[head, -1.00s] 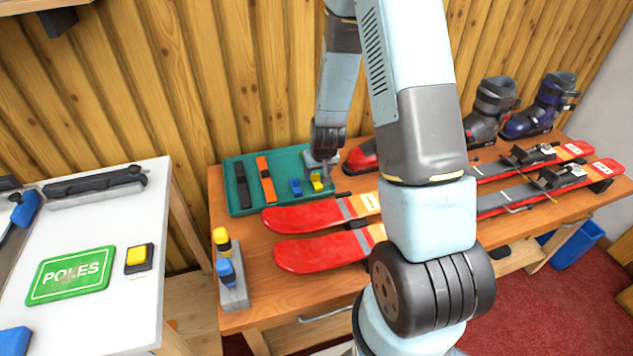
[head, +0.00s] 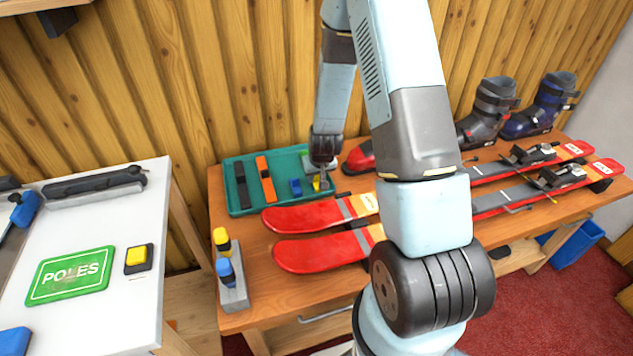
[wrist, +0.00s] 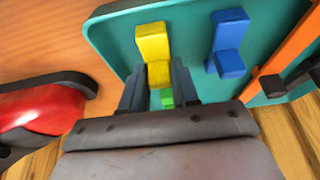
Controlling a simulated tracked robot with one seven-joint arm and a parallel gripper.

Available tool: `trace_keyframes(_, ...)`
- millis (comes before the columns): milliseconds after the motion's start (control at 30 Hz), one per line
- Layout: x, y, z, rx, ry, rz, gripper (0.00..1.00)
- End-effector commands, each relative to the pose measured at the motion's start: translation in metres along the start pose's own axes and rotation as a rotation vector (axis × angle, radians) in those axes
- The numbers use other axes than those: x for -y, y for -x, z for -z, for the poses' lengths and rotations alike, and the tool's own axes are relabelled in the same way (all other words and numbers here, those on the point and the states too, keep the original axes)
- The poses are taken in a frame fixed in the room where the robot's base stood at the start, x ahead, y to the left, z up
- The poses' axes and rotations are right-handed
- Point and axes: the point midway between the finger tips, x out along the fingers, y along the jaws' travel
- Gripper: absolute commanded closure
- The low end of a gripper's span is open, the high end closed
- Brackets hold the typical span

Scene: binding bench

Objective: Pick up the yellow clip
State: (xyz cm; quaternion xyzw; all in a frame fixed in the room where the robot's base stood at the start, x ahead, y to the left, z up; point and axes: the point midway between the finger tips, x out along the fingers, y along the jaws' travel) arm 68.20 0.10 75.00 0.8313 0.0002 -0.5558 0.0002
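The yellow clip (wrist: 154,48) lies in the teal tray (wrist: 112,32), its lower block between my fingertips in the wrist view. In the head view the clip (head: 317,186) is partly hidden by my gripper (head: 323,181). My gripper (wrist: 160,82) is over the tray, with one finger on each side of the clip's block. The fingers stand apart; whether they touch the clip is hard to tell. A blue clip (wrist: 227,42) lies beside it to the right in the wrist view.
The tray also holds a black strap (head: 242,186) and an orange strap (head: 266,180). Red skis (head: 312,217) lie in front of the tray. A small green part (wrist: 167,98) shows between my fingers.

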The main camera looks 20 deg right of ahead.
Motion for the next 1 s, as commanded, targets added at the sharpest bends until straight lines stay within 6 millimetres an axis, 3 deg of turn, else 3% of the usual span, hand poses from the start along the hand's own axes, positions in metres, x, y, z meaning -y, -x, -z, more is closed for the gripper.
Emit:
trace_keyframes(267,0.000,0.000,0.000,0.000,0.000,0.000,1.00)
trace_keyframes(667,0.000,0.007,0.003,-0.001,0.000,0.000,1.00)
trace_keyframes(1000,-0.005,0.057,0.016,-0.005,0.008,0.003,1.00)
